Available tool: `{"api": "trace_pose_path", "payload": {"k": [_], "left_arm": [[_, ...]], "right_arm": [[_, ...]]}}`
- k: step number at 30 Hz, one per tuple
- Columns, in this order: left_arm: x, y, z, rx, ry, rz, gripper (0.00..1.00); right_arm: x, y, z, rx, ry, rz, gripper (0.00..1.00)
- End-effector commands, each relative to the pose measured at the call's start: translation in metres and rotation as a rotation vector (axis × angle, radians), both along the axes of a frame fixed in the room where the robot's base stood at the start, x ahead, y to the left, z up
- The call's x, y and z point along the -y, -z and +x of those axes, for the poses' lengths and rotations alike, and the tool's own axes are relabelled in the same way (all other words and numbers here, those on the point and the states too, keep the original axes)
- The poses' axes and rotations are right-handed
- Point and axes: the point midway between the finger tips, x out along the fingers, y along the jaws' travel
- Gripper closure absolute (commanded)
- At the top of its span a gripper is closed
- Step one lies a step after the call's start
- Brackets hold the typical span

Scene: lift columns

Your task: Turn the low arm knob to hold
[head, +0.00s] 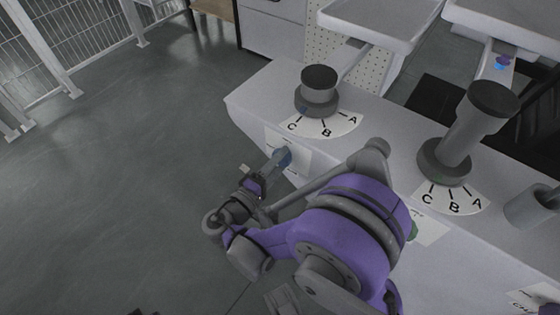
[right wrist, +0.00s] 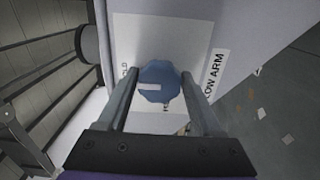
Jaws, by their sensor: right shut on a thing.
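The low arm knob (head: 284,156) is blue and sits on a white plate (head: 296,152) on the front of the grey bench. In the right wrist view the blue knob (right wrist: 160,76) is between the fingers of my right gripper (right wrist: 163,96), which is shut on it. A white mark on the knob points left, toward a partly covered word ending in "OLD" (right wrist: 126,80). The "LOW ARM" label (right wrist: 214,76) is to the right. Another word below the knob is mostly hidden. In the head view my right gripper (head: 272,168) reaches the knob. My left gripper is not in view.
Two grey columns (head: 319,90) (head: 470,130) stand on the bench top (head: 385,115), each with an A-B-C dial. A green knob (head: 413,231) is partly behind my right arm. White trays (head: 375,18) are at the back. The floor (head: 110,180) at left is clear.

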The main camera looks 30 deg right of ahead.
Motion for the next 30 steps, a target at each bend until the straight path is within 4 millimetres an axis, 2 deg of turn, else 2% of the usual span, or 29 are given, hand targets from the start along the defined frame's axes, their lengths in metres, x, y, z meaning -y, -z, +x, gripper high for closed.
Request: {"api": "trace_pose_path", "payload": {"k": [5,6,11,22,26,30], "left_arm": [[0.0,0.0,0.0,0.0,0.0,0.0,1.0],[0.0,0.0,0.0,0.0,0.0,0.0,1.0],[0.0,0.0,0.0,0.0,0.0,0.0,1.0],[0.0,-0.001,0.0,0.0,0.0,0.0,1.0],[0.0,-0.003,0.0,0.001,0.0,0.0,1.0],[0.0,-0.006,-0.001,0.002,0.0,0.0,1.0]], "right_arm": [[0.0,0.0,0.0,0.001,0.0,0.001,0.89],[0.0,0.0,0.0,0.001,0.0,0.001,0.31],[0.0,0.0,0.0,0.0,0.0,0.001,0.04],[-0.005,0.0,-0.002,0.0,-0.001,0.0,0.04],[-0.023,0.0,-0.009,0.001,-0.004,0.001,0.04],[-0.051,0.0,-0.02,0.0,-0.006,0.002,0.04]]}}
